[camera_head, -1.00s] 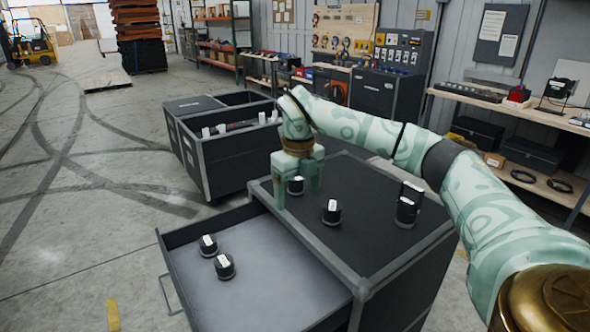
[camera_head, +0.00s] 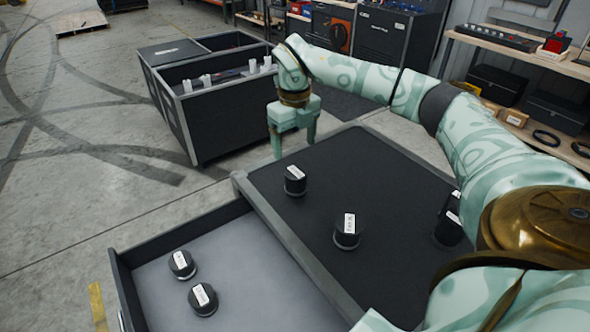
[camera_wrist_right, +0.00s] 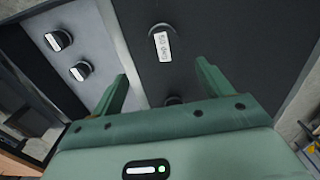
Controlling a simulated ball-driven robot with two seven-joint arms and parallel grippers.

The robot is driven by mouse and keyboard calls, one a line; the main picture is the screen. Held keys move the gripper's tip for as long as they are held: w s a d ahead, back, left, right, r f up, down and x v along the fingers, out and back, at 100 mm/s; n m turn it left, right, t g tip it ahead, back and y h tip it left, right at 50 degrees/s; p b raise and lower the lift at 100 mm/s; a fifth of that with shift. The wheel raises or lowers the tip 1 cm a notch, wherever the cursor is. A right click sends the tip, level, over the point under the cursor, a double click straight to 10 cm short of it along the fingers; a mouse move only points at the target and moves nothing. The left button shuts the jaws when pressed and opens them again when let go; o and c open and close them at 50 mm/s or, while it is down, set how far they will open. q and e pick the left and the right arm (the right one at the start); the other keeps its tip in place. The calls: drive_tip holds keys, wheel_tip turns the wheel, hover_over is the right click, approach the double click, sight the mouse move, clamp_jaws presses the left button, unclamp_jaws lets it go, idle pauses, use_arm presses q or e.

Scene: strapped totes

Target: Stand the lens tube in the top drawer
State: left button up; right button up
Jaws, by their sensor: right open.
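The top drawer (camera_head: 235,265) is pulled out at the left of the black cabinet and holds two short black cylinders with white labels, one (camera_head: 182,264) and another (camera_head: 203,298). On the cabinet top stand two similar cylinders, one (camera_head: 295,182) near the far left edge and one (camera_head: 347,232) nearer the middle. A taller black object (camera_head: 449,225) stands at right, partly hidden by my right arm. I cannot tell which is the lens tube. My right gripper (camera_head: 295,148) is open and empty beyond the far left cylinder. The wrist view shows a labelled cylinder (camera_wrist_right: 161,43) ahead of the fingers. My left gripper is not in view.
The cabinet top (camera_head: 325,200) has bare room between the cylinders. The right half of the drawer floor is bare. An open black tote (camera_head: 215,110) with white-labelled contents stands behind at left. A workbench (camera_head: 510,50) lies at the far right.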

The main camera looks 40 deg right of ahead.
sight(296, 172)
wheel_tip(296, 172, down, 6)
drive_tip(key=shift+w+d+r+b, duration=0.15)
drive_tip(key=shift+r+b, duration=0.1)
drive_tip(key=shift+b, duration=0.2)
drive_tip(key=shift+f, duration=0.5)
drive_tip(key=f, duration=0.1)
drive_tip(key=f+b, duration=0.1)
drive_tip(key=f, duration=0.2)
drive_tip(key=shift+d+f, duration=0.25)
drive_tip(key=shift+f, duration=0.1)
drive_tip(key=shift+r, duration=0.1)
drive_tip(key=shift+c, duration=1)
drive_tip(key=c, duration=1.1)
drive_tip(key=shift+o, duration=0.2)
